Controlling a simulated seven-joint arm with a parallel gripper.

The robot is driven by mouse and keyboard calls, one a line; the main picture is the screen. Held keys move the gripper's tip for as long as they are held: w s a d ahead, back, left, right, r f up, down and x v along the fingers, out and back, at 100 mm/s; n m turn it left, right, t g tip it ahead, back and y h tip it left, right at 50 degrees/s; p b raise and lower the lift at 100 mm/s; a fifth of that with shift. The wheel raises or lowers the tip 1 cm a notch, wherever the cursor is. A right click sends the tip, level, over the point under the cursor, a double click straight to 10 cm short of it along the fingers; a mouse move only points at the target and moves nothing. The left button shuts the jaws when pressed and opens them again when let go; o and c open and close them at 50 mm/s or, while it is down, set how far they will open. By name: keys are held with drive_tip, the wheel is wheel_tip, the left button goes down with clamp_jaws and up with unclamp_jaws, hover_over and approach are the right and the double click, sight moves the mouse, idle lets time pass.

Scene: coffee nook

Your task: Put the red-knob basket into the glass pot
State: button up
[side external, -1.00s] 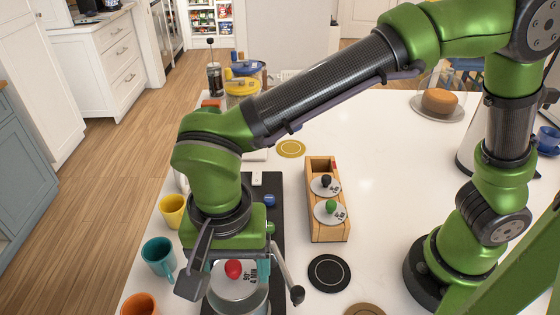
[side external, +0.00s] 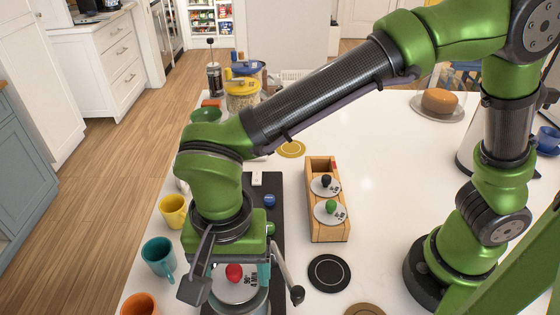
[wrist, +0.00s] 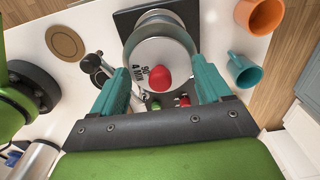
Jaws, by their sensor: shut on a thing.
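The red-knob basket (side external: 234,272) has a round pale lid with dark print; its knob (wrist: 162,78) shows between my fingers in the wrist view. My gripper (wrist: 163,88) has teal fingers, one on each side of the lid, and is shut on the basket. The glass pot (wrist: 186,32) shows as a clear round wall and rim around the lid's far side in the wrist view. The basket is over or within the pot's mouth; its lower part is hidden, so I cannot tell how deep it sits.
A wooden holder (side external: 313,222) carries a black-knob and a green-knob piece. A dark mat (side external: 268,187) lies under the work. A yellow mug (side external: 172,212), teal mug (side external: 157,258) and orange mug (side external: 139,304) stand at left.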

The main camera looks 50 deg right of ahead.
drive_tip(key=shift+f, duration=0.6)
idle(0.3)
drive_tip(key=o, duration=1)
wheel_tip(320, 180, up, 17)
